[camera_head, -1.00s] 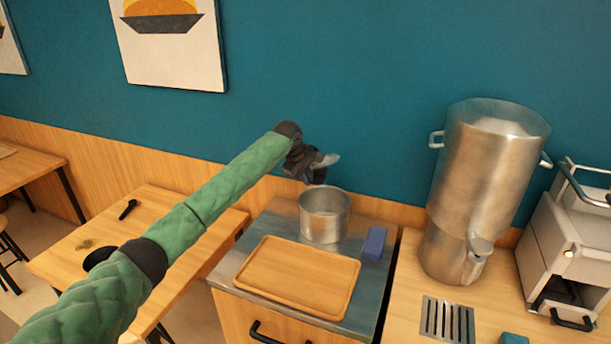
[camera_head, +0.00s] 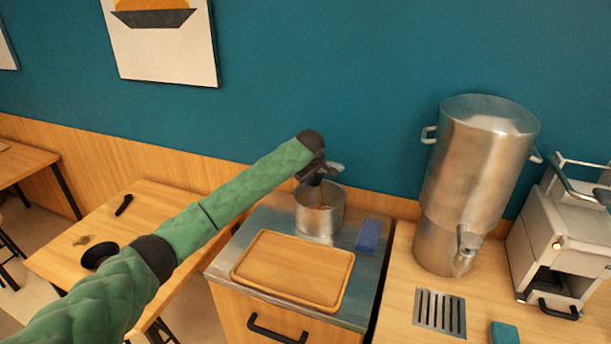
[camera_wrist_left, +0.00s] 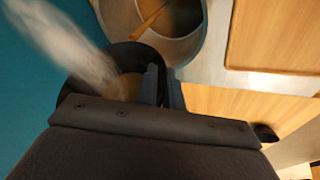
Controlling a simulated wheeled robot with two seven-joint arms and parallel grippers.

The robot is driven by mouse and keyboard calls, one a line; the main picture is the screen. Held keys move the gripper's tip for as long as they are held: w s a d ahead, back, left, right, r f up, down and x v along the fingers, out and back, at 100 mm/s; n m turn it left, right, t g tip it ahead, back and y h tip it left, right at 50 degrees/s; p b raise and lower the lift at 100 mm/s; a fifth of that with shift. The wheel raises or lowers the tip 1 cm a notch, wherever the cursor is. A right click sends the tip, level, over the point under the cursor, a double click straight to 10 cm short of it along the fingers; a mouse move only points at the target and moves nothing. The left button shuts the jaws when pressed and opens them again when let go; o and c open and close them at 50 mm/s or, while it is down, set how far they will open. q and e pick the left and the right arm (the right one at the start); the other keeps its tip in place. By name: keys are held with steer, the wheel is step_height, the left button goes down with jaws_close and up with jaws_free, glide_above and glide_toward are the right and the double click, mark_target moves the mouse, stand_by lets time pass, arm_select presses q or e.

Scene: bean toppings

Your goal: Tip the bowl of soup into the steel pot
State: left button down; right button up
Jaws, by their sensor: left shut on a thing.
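The steel pot (camera_head: 320,222) stands upright at the back of the grey counter top. My left gripper (camera_head: 317,176) is just above its rim, shut on the dark bowl. The bowl (camera_wrist_left: 120,58) is tilted over the pot, with some brownish soup in it. A thin brown stream (camera_wrist_left: 152,17) shows at the pot's mouth, and brown liquid lies in the pot (camera_wrist_left: 178,48). A pale blurred streak, perhaps steam, covers part of the bowl in the left wrist view. In the head view the gripper mostly hides the bowl. My right gripper is out of view.
A wooden tray (camera_head: 292,268) lies in front of the pot, and a blue block (camera_head: 368,236) to its right. A tall steel urn (camera_head: 475,190) and a machine (camera_head: 570,240) stand further right. A wall is close behind. A wooden table (camera_head: 140,212) is at the left.

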arm_select(q)
steer(key=shift+s+d+f+y, duration=0.15)
steer(key=shift+d+f+y, duration=0.15)
steer(key=shift+d+y, duration=0.15)
steer(key=t+y, duration=0.1)
steer(key=d+m+t+y, duration=0.1)
steer(key=shift+s+d+f+y, duration=0.15)
steer(key=shift+s+f+y, duration=0.2)
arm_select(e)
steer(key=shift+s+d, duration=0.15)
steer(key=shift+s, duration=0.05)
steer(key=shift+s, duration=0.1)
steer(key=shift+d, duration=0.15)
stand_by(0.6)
arm_select(q)
steer(key=shift+r+p, duration=0.1)
steer(key=shift+p, duration=0.25)
